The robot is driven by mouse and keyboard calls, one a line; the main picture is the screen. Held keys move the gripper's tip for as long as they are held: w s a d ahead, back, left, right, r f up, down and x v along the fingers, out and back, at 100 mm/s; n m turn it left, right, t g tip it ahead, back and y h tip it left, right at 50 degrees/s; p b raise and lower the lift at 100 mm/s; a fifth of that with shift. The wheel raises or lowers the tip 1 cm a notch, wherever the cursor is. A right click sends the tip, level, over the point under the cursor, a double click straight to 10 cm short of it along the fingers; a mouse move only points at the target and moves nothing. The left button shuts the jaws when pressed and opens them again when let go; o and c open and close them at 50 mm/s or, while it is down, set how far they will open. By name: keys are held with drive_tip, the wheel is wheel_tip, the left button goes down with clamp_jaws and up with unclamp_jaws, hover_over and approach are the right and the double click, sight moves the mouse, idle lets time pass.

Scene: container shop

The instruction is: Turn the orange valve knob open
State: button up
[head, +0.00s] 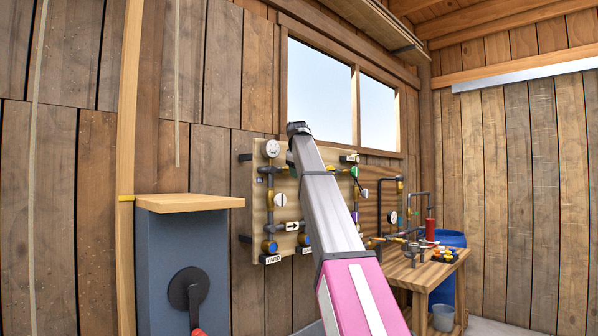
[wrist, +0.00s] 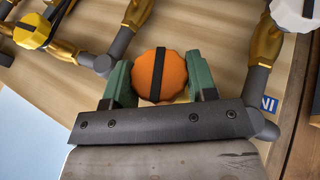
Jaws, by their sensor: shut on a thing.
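The orange valve knob (wrist: 150,76) is a round, faceted knob with a dark stripe across its face. It shows in the wrist view, in front of the wooden pipe board (wrist: 205,40). My gripper (wrist: 160,80) has a green finger on each side of the knob and is shut on it. The stripe runs nearly up and down in the wrist view. In the head view my arm covers this part of the board, so the knob and the gripper are hidden there.
A yellow knob (wrist: 34,31) and a white knob (wrist: 296,14) sit on nearby brass and grey pipes. In the head view, a blue-grey cabinet (head: 178,268) stands at the left. A workbench (head: 425,272) with fittings and a blue barrel (head: 448,238) stand at the right.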

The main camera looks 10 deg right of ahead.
drive_tip(key=t+h, duration=0.2)
drive_tip(key=shift+s+a+f+n+t+h, duration=0.1)
drive_tip(key=shift+s+f+n+t+h, duration=0.1)
drive_tip(key=shift+n+t+h, duration=0.7)
drive_tip(key=shift+t+h, duration=0.6)
drive_tip(key=shift+f+n+t+h, duration=0.1)
drive_tip(key=shift+n+t+h, duration=0.4)
drive_tip(key=shift+t+h, duration=0.65)
drive_tip(key=shift+w+n+t+h, duration=0.1)
drive_tip(key=shift+n+t+h, duration=0.7)
drive_tip(key=shift+t, duration=0.75)
drive_tip(key=o, duration=0.9)
drive_tip(key=shift+o, duration=0.2)
drive_tip(key=v, duration=1)
drive_tip(key=shift+s+a+f, duration=0.15)
drive_tip(key=shift+s, duration=0.15)
